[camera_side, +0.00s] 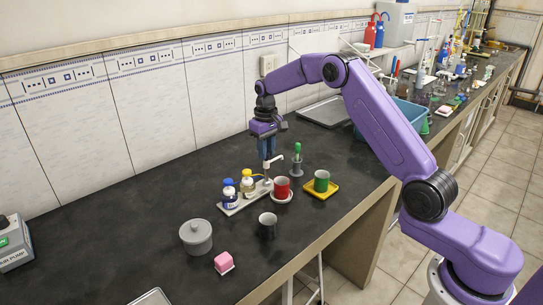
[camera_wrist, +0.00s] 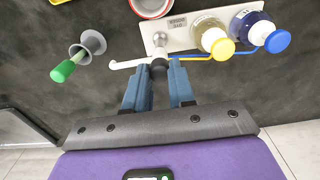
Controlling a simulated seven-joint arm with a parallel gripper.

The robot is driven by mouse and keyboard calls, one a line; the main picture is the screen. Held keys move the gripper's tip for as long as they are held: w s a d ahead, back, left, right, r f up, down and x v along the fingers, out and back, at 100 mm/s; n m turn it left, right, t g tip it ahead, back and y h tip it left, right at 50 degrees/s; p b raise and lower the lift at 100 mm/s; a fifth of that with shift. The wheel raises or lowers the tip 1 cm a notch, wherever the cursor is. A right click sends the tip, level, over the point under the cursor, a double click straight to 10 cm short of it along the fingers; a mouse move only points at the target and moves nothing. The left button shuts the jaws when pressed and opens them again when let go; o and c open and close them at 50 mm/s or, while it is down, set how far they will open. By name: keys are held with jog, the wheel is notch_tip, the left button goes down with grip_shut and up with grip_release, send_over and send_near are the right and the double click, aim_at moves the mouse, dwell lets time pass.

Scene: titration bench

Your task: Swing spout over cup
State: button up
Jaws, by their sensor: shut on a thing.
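The white spout (camera_side: 274,160) sits high on a thin post on the white base plate (camera_side: 237,206). In the wrist view the spout (camera_wrist: 128,64) points left from a dark knob (camera_wrist: 158,68). My gripper (camera_side: 267,155) is shut on the knob, with blue fingers either side of it in the wrist view (camera_wrist: 160,75). The cup is partly cut off there.
Blue-capped (camera_side: 230,194) and yellow-capped (camera_side: 248,182) bottles stand on the plate, with tubes to the knob.

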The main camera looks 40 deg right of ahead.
jog(key=m, duration=0.4)
jog(key=shift+m, duration=0.4)
jog(key=m, duration=0.4)
jog(key=shift+m, duration=1.6)
jog(key=shift+m, duration=0.9)
jog(key=m, duration=0.4)
jog(key=o, duration=1.4)
